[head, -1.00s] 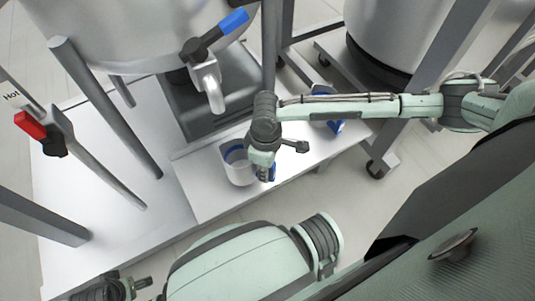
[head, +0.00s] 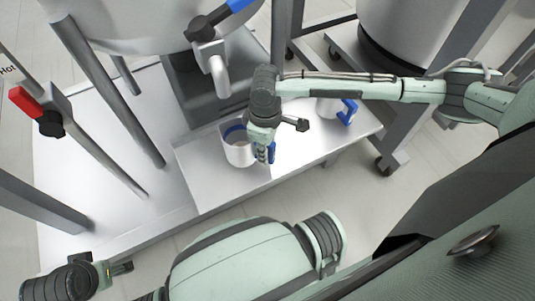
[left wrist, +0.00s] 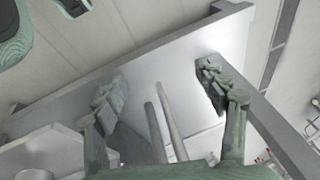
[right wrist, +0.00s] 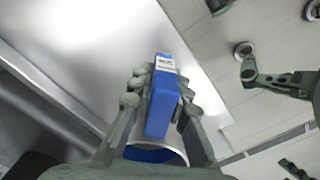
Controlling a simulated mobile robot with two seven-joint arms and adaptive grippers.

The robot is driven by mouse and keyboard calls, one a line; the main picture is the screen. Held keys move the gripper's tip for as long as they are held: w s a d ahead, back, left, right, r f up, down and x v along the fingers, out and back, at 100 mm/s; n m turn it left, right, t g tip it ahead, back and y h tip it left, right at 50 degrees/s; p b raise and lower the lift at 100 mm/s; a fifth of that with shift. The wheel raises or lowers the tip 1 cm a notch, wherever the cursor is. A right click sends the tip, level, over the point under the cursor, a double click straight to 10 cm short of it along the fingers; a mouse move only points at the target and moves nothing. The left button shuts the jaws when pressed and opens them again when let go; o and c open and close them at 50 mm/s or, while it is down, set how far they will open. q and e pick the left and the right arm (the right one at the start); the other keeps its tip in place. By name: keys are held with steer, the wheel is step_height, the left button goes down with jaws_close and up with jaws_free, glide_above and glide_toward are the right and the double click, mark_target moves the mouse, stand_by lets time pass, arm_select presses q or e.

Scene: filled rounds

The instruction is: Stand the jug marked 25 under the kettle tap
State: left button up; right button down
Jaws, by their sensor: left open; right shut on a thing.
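A white jug (head: 238,150) with a blue rim band stands upright at the steel shelf, in front of and below the tap. My right gripper (head: 264,155) is shut on its blue handle (right wrist: 160,104). The handle's small label (right wrist: 166,62) is too small to read. I cannot tell whether the jug's base touches the shelf. The kettle tap (head: 212,66) has a blue lever (head: 216,17). A second jug (head: 327,107) with a blue handle (head: 347,112) stands to the right, partly behind my right arm. My left gripper (head: 122,267) is open and empty, at lower left.
The steel shelf (head: 200,190) has bare room left of the jug and between the jugs. A grey block (head: 190,92) stands under the kettle (head: 120,22). Kettle legs (head: 112,95) and a red-handled tap (head: 24,102) marked Hot are at left.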

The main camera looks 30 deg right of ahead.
steer(key=shift+w+f+b, duration=0.2)
steer(key=shift+w+b, duration=0.55)
steer(key=shift+w, duration=0.25)
arm_select(q)
steer(key=shift+a+v, duration=0.15)
steer(key=shift+v, duration=0.75)
steer(key=shift+a+v, duration=0.1)
steer(key=shift+v, duration=0.75)
arm_select(e)
steer(key=shift+w+a+f, duration=0.1)
steer(key=shift+w+f, duration=0.15)
steer(key=shift+w, duration=0.65)
steer(key=shift+w+f, duration=0.2)
steer(key=shift+w, duration=0.7)
arm_select(q)
steer(key=shift+r+p, duration=0.7)
steer(key=shift+p, duration=0.2)
steer(key=shift+f, duration=0.1)
arm_select(e)
steer(key=shift+s+f, duration=0.1)
steer(key=shift+f, duration=0.3)
steer(key=c, duration=1.4)
jaws_free()
steer(key=shift+o, duration=0.6)
